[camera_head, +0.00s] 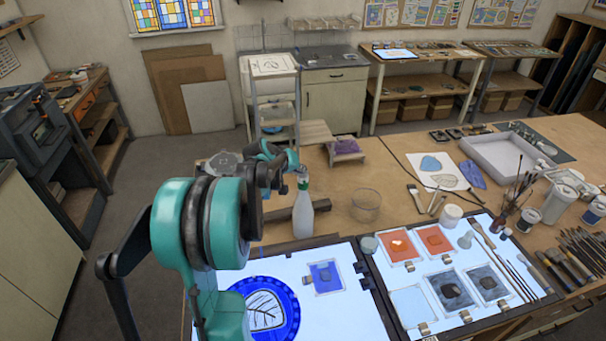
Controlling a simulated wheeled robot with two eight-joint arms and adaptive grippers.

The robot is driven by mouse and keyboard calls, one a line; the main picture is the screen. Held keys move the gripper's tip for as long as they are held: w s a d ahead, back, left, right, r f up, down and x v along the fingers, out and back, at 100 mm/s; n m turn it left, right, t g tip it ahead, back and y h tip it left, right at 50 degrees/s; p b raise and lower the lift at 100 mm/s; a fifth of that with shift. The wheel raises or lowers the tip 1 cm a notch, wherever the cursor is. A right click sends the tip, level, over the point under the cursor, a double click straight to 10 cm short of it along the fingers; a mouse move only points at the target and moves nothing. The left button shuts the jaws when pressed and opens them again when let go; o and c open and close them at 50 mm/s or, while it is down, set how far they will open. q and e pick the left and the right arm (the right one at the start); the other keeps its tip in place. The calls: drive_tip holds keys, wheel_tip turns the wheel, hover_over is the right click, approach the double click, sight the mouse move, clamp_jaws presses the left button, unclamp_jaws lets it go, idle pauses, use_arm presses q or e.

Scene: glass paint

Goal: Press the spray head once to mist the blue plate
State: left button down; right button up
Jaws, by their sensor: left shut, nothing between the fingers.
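A white spray bottle (303,214) with a green collar stands upright on the wooden table, just behind the light panel. My left gripper (296,170) is shut and empty at the bottle's spray head; its fingers partly hide the head. I cannot tell whether they touch it. The blue plate (289,303), round with a pale centre and dark leaf-like lines, lies on the lit panel at the front. My left arm hides its left part. My right gripper is not in view.
A clear glass jar (366,206) stands right of the bottle. A light panel (350,314) holds a small blue tile (325,276). A second panel at right carries orange and grey tiles. Brushes (515,190) and a shallow tray (500,158) are farther right.

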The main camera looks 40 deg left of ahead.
sight(301, 177)
use_arm(q)
drive_tip(key=shift+r, duration=0.1)
drive_tip(key=shift+r+p, duration=0.75)
drive_tip(key=shift+r, duration=0.3)
wheel_tip(301, 177, up, 5)
drive_tip(key=p, duration=0.3)
drive_tip(key=shift+f, duration=0.1)
idle(0.6)
